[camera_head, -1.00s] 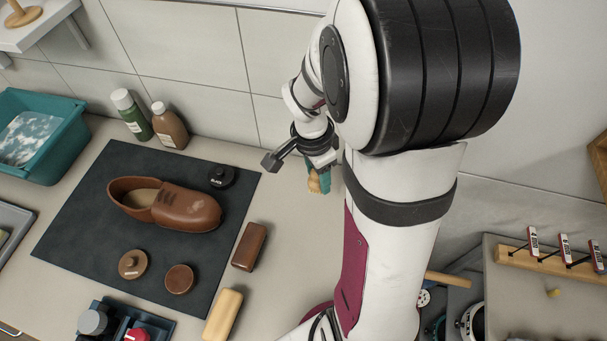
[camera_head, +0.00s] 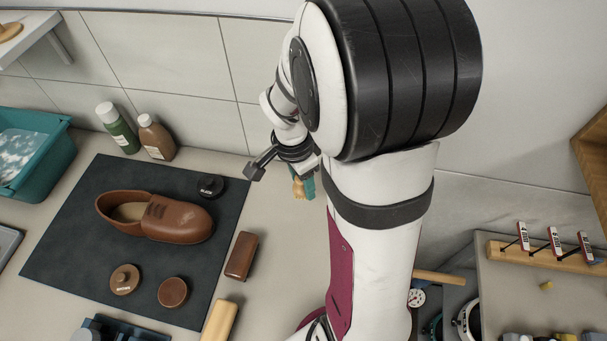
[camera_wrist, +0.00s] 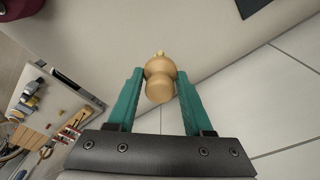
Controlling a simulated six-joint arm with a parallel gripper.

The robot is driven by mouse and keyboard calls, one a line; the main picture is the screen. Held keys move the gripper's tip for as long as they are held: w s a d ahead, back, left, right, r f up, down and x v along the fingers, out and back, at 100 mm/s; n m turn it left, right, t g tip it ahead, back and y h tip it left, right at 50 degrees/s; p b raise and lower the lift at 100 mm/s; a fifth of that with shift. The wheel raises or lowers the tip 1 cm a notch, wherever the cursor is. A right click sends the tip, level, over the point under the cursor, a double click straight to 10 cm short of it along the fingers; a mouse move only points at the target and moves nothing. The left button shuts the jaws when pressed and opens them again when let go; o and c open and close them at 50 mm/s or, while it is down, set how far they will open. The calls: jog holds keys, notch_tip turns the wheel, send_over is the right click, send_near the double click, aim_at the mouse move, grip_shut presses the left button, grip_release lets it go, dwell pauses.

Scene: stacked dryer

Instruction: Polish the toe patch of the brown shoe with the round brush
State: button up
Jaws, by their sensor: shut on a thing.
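The brown shoe (camera_head: 172,219) lies on the dark mat (camera_head: 75,255), its toe pointing right. The toe looks smooth in the head view, with no clear patch visible. My gripper (camera_wrist: 160,84) has its teal fingers shut on a tan wooden knob-shaped handle (camera_wrist: 160,80), seen in the wrist view; I take it for the round brush, but no bristles show. In the head view, my gripper (camera_head: 302,184) is above the counter, right of the mat and apart from the shoe, partly hidden by my arm.
On the mat are a black BLACK-labelled tin (camera_head: 211,186), a brown lid with a knob (camera_head: 125,279) and an open brown tin (camera_head: 173,292). A brown block (camera_head: 241,256) and a yellow block (camera_head: 220,322) lie right of it. Two bottles (camera_head: 156,137) stand behind, beside a teal basin (camera_head: 40,160).

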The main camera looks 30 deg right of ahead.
jog(key=w+a, duration=0.4)
jog(key=a, duration=1.1)
jog(key=s+a+f, duration=0.1)
jog(key=s+a, duration=0.2)
jog(key=a, duration=0.6)
jog(key=s+a+f, duration=0.1)
jog(key=s+a, duration=0.1)
jog(key=a, duration=0.7)
jog(key=shift+a+f, duration=0.1)
jog(key=shift+f, duration=2.6)
jog(key=shift+f, duration=0.6)
jog(key=shift+r, duration=0.1)
notch_tip(320, 180, up, 7)
